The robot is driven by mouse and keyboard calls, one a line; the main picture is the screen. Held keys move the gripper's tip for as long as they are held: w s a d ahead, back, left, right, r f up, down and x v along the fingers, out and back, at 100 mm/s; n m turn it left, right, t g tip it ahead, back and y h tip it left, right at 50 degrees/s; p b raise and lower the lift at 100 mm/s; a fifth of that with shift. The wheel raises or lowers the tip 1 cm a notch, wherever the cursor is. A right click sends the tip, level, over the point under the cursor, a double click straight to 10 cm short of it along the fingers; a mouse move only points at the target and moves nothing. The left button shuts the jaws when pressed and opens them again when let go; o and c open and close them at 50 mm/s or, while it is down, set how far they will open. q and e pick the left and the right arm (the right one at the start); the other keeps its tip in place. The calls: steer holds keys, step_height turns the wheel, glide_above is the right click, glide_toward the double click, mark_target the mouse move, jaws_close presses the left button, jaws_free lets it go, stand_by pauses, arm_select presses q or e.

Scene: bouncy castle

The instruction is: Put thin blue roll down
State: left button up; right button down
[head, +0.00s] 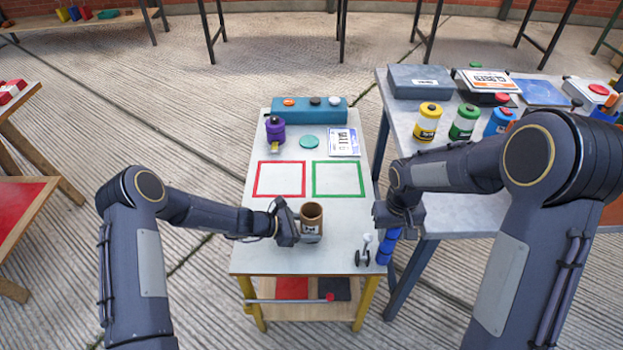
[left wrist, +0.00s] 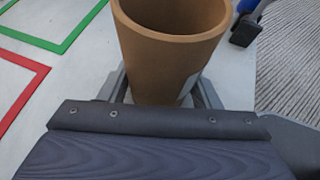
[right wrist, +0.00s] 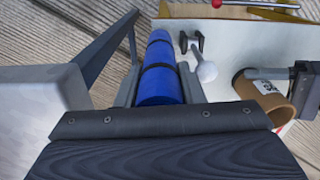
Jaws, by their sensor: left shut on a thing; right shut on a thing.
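The thin blue roll (head: 387,248) has dark bands and hangs from my right gripper (head: 386,222) at the right edge of the small table (head: 255,235). In the right wrist view my right gripper (right wrist: 158,85) is shut on the roll (right wrist: 160,78), which lies along the outer side of the table edge. My left gripper (head: 297,228) is shut on a brown cardboard tube (head: 311,214) with a label, upright at the table's front middle. The tube fills the jaws in the left wrist view (left wrist: 172,55). I cannot tell whether its base touches the table.
A small stand with a white ball (head: 364,252) sits left of the roll. Red (head: 279,179) and green (head: 338,179) outlined squares are empty. A purple tape dispenser (head: 275,130), teal disc (head: 309,142) and blue box (head: 309,109) are behind. A grey table (head: 411,140) stands right.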

steer(key=w+a+r+n, duration=0.4)
steer(key=w+a+r, duration=0.3)
steer(key=a, duration=0.1)
step_height(320, 180, up, 10)
steer(key=n, duration=0.4)
glide_above(312, 204)
steer(key=s, duration=0.3)
step_height(312, 204, down, 18)
steer(key=shift+w+r, duration=0.15)
steer(key=shift+r, duration=0.05)
steer(key=shift+f, duration=0.15)
steer(key=c, duration=0.9)
jaws_free()
steer(key=shift+c, duration=0.2)
